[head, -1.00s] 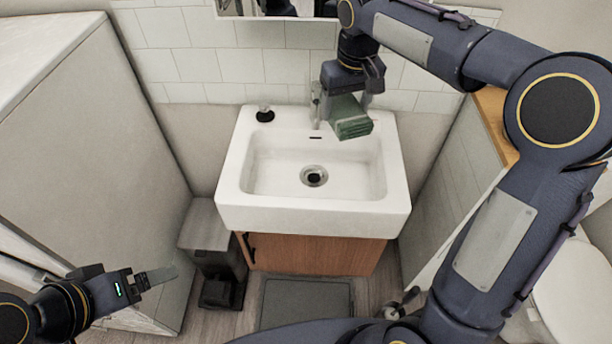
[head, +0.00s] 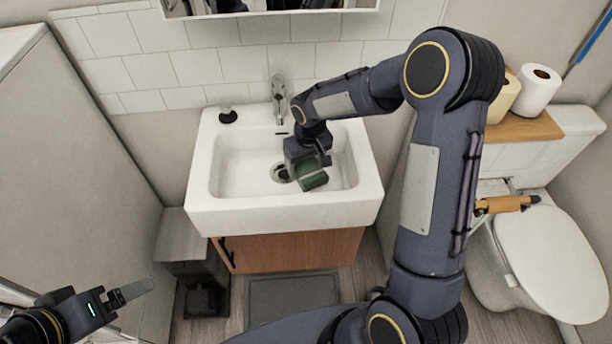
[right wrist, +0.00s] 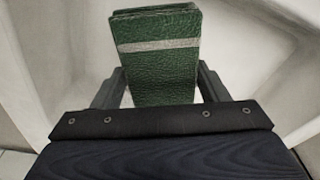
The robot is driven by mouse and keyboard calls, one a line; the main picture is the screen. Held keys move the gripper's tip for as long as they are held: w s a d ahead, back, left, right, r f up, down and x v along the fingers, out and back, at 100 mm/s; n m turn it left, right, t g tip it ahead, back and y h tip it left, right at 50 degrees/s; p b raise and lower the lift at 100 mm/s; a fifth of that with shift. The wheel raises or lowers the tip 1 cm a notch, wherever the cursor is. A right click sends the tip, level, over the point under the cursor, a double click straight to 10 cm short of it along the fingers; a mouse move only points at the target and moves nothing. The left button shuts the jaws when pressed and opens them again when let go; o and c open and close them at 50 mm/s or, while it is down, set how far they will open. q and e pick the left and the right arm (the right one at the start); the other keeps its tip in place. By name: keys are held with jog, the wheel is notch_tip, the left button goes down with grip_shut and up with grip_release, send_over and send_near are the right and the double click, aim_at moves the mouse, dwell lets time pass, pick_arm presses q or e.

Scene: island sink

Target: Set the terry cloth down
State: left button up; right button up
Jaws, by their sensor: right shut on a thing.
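The terry cloth (head: 314,180) is a folded dark green block. In the right wrist view the cloth (right wrist: 160,75) shows a pale stripe across it and sits between the two fingers. My right gripper (head: 308,168) is shut on it, over the basin of the white sink (head: 240,215). I cannot tell whether the cloth touches the basin floor. My left gripper (head: 132,291) is at the lower left, away from the sink; its finger opening is not clear.
A faucet (head: 279,98) stands at the sink's back edge, with a dark round item (head: 227,115) to its left. A grey bin (head: 190,255) stands left of the wooden cabinet (head: 290,250). A toilet (head: 545,260) and paper rolls (head: 538,88) are at the right.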

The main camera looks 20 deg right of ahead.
jog(key=shift+f, duration=3.05)
jog(key=shift+f, duration=0.1)
jog(key=o, duration=0.9)
jog(key=shift+o, duration=0.2)
